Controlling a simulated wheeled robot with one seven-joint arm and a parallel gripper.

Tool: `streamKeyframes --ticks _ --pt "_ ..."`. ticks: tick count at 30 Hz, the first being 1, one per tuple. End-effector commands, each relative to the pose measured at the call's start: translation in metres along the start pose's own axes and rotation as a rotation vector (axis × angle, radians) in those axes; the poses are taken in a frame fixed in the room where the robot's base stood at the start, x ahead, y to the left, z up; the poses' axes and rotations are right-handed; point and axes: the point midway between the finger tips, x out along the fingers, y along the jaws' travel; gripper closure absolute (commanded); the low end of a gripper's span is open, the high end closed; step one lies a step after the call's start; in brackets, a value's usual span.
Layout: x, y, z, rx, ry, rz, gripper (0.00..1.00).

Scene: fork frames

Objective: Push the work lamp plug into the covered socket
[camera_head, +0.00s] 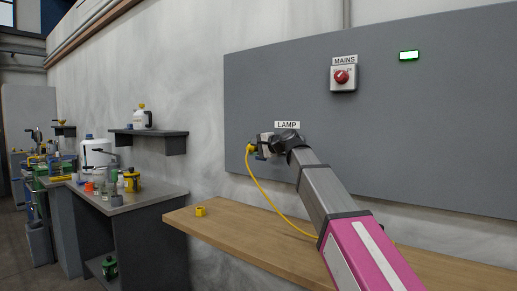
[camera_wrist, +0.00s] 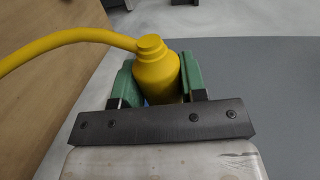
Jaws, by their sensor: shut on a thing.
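The yellow work lamp plug (camera_wrist: 157,76) is between the green fingers of my gripper (camera_wrist: 158,85) in the wrist view. My gripper (camera_head: 256,148) is shut on it in front of the grey panel, just below the LAMP label (camera_head: 287,125). In the head view a bit of the yellow plug (camera_head: 250,149) shows at the left of the gripper. A yellow cable (camera_head: 262,190) hangs from it down to the wooden bench. The covered socket is hidden in both views, so I cannot tell whether the plug touches it.
The grey panel (camera_head: 430,150) carries a red MAINS switch (camera_head: 342,77) and a lit green indicator (camera_head: 409,55). A small yellow cylinder (camera_head: 200,211) stands on the wooden bench (camera_head: 235,232). A side counter (camera_head: 135,200) with bottles and a wall shelf (camera_head: 150,132) stand to the left.

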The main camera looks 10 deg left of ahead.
Motion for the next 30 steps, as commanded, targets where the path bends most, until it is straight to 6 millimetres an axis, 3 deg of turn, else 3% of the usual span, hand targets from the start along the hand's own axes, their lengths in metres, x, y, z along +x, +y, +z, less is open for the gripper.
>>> streamKeyframes --ticks 14,30 --pt "0.0 0.0 -0.003 0.0 -0.001 -0.001 0.86" --pt "0.001 -0.001 -0.044 0.0 0.0 0.0 0.86"
